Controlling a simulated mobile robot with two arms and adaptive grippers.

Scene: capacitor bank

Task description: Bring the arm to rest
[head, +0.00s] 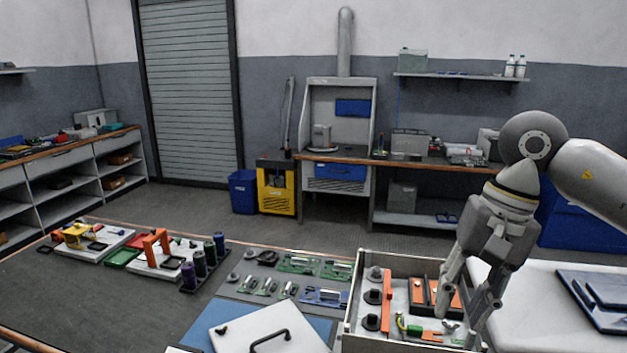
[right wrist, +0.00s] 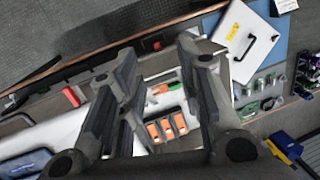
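My right arm comes in from the right in the head view. Its gripper (head: 459,316) points down over the right side of an open light-coloured enclosure (head: 349,318). The fingers are spread apart with nothing between them. In the right wrist view the gripper's two fingers (right wrist: 155,58) are also apart, with orange and dark parts (right wrist: 165,127) of the enclosure seen beyond the gap. In the head view the enclosure holds an orange bar (head: 386,300), dark round parts (head: 372,297) and orange blocks (head: 418,290). The fingers hide part of its right side. My left gripper is not in view.
A white panel with a black handle (head: 268,330) lies left of the enclosure. Green circuit boards (head: 300,264) and dark cylinders (head: 200,263) stand farther left. A white surface with dark blue trays (head: 598,300) lies right. Open air surrounds the raised arm.

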